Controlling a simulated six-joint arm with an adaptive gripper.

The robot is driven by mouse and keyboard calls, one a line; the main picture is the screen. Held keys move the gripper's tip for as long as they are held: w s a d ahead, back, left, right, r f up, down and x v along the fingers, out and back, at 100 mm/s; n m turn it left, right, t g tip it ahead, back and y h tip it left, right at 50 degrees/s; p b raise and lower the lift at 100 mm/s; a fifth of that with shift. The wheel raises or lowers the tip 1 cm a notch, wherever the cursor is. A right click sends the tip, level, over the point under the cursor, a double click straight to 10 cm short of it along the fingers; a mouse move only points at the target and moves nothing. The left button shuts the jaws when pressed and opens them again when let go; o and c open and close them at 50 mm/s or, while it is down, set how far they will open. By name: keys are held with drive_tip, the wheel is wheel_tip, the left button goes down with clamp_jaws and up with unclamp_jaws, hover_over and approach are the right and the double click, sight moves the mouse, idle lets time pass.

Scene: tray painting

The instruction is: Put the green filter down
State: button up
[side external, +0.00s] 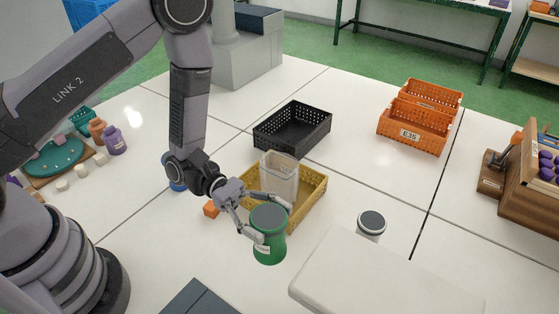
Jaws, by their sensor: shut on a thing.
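The green filter (269,245) is a green cylinder with a dark green top and a pale label low on its side. My gripper (272,222) is shut on it, with the fingers around its upper part. The filter is upright or nearly so, in front of the yellow crate (313,199). I cannot tell whether its base touches the white table or hangs a little above it.
A clear container (279,176) stands in the yellow crate. A black crate (294,127) is behind, and orange crates (416,128) are at back right. A grey-topped canister (371,225) and white block (380,280) are to the right.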

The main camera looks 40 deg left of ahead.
drive_tip(key=shift+t, duration=0.3)
drive_tip(key=r, duration=0.6)
drive_tip(key=shift+w+a+r, duration=0.2)
drive_tip(key=shift+w+r, duration=0.1)
drive_tip(key=w+a+n+t+y, duration=0.2)
drive_tip(key=w+a+n+t, duration=0.55)
drive_tip(key=w+a, duration=0.75)
drive_tip(key=w+a+n+t+y, duration=0.1)
drive_tip(key=a+n+t+y, duration=0.2)
drive_tip(key=a, duration=0.9)
drive_tip(key=w+a+n+t+y, duration=0.25)
drive_tip(key=a+t, duration=0.25)
drive_tip(key=a, duration=0.7)
drive_tip(key=shift+m+y, duration=0.25)
drive_tip(key=shift+m, duration=0.35)
drive_tip(key=shift+w+a+f, duration=0.45)
drive_tip(key=shift+w+f, duration=1.7)
drive_tip(key=shift+f, duration=0.9)
drive_tip(key=shift+w+a+f, duration=0.45)
drive_tip(key=shift+w+f, duration=1.65)
drive_tip(key=shift+f, duration=0.9)
drive_tip(key=shift+w+a+f, duration=0.45)
drive_tip(key=shift+w+f, duration=1.7)
drive_tip(key=shift+f, duration=0.9)
